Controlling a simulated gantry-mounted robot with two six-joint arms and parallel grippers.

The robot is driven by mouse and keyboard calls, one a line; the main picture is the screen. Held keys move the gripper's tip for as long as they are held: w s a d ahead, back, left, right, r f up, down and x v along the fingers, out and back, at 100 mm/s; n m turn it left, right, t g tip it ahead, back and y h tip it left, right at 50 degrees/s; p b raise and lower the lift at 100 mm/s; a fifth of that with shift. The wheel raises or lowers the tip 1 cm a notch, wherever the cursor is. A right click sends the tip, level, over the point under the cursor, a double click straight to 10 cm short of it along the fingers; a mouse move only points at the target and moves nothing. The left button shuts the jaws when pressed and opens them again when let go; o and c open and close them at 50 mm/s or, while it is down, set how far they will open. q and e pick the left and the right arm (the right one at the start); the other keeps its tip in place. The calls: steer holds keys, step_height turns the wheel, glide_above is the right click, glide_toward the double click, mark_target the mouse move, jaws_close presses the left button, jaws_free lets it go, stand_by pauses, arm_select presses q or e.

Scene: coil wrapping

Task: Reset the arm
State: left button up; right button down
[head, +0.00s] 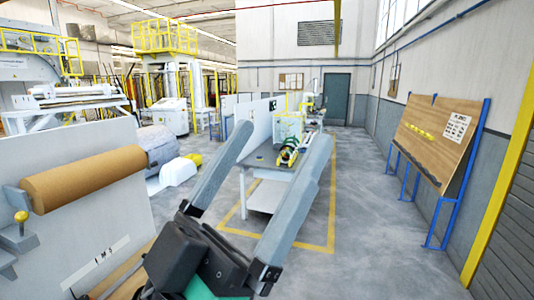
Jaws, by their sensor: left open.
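My left gripper (268,168) rises from the bottom middle of the head view. Its two long grey fingers are spread wide apart, with nothing between them but the view of the room behind. It is raised in the air and tilted slightly to the right. The rest of its arm is mostly cut off by the bottom edge. My right gripper does not show.
A roll of brown paper (88,179) is mounted on a white panel (115,222) at the left. A workbench (268,189) stands beyond the fingers. A wooden board (440,135) on a blue frame stands at the right. Open grey floor (385,240) lies between.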

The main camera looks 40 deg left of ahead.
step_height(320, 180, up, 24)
steer(key=p, duration=2.4)
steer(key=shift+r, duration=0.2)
